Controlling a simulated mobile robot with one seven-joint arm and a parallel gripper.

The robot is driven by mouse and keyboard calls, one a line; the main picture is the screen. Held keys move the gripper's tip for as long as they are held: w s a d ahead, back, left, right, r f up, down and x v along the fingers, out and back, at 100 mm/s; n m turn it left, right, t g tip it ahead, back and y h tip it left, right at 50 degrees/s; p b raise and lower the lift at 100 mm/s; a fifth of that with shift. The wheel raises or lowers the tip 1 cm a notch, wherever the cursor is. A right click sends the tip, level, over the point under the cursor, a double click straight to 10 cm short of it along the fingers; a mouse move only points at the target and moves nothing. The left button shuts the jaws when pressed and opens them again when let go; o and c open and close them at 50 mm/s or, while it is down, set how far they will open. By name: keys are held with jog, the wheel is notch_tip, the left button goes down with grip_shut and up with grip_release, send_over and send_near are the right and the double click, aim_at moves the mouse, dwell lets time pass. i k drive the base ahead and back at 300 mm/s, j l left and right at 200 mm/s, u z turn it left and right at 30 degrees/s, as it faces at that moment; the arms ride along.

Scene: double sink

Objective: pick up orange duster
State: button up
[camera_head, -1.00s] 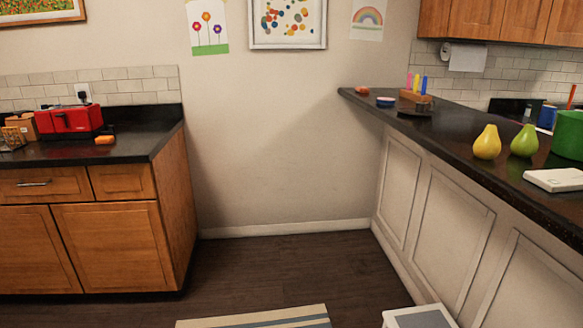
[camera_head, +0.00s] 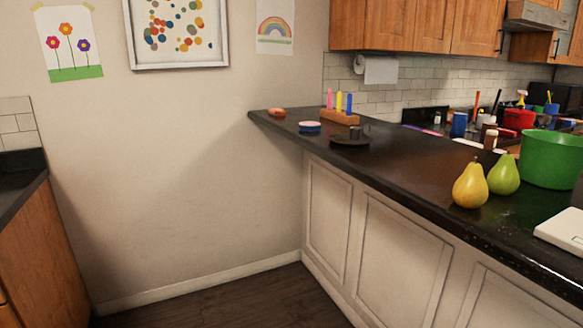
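A small orange, rounded object (camera_head: 277,112) lies at the far left end of the dark counter (camera_head: 400,170). It is too small to tell surely whether it is the orange duster. My gripper is not in view.
On the counter stand a blue-and-pink round dish (camera_head: 309,127), a wooden holder with coloured sticks (camera_head: 340,116), a dark round object (camera_head: 350,137), two pears (camera_head: 470,186), a green bucket (camera_head: 551,158) and a white flat item (camera_head: 565,230). Floor (camera_head: 240,305) shows clear at the bottom.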

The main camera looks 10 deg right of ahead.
aim_at(276, 112)
jog(key=i+j+z, duration=0.7)
jog(key=j, duration=0.3)
jog(key=i+j+z, duration=0.25)
jog(key=j, duration=0.15)
jog(key=k, duration=0.1)
